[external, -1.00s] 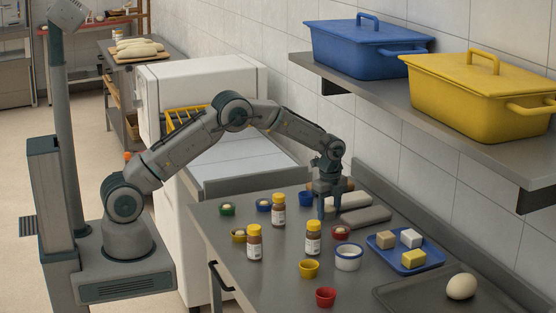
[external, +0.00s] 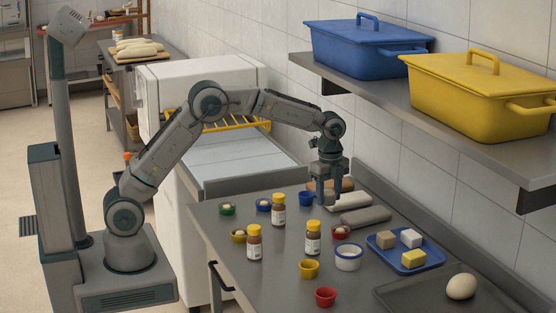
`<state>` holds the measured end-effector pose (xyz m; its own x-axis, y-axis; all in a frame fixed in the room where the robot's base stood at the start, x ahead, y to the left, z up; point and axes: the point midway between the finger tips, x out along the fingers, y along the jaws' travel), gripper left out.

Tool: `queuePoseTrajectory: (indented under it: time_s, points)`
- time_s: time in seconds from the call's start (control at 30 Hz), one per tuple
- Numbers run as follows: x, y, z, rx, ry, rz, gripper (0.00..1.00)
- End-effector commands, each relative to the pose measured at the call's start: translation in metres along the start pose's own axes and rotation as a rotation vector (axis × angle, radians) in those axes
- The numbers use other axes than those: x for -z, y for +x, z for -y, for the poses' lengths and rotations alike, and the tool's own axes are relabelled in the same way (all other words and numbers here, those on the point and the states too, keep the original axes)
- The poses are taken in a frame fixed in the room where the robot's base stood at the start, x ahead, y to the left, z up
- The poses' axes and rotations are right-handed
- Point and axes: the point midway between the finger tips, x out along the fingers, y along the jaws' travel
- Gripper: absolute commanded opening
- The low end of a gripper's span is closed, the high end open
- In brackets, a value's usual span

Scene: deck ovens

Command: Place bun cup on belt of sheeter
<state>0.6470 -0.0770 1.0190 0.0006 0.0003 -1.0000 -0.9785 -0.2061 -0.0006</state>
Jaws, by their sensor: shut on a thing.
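My gripper (external: 328,201) points down above the steel table, beside the long loaf shapes. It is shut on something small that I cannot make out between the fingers. Small cups with pale pieces inside stand on the table: green (external: 227,209), blue (external: 263,205), yellow (external: 238,237) and red (external: 340,232). I cannot tell which is the bun cup. The sheeter (external: 200,85) is a white machine behind the table, with a yellow guard (external: 235,124) and a pale belt (external: 225,155) in front of it. The visible belt is bare.
Several brown jars with yellow lids (external: 254,242) stand among the cups. A blue tray (external: 380,254) holds blocks, and a dough ball (external: 461,286) lies at the right. A shelf (external: 440,115) with blue and yellow bins overhangs the table's wall side.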

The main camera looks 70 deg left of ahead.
Motion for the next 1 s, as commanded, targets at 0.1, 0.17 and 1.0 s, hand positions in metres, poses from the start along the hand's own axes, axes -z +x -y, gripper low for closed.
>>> queuePoseTrajectory:
  time_s: [0.1,0.17,1.0]
  points:
    - [0.005,-0.004,-0.004,0.001,0.0,0.0,0.25]
    - [0.005,-0.005,-0.005,0.0,0.0,0.0,0.25]
    - [-0.294,-0.007,0.052,0.001,-0.555,0.0,0.25]
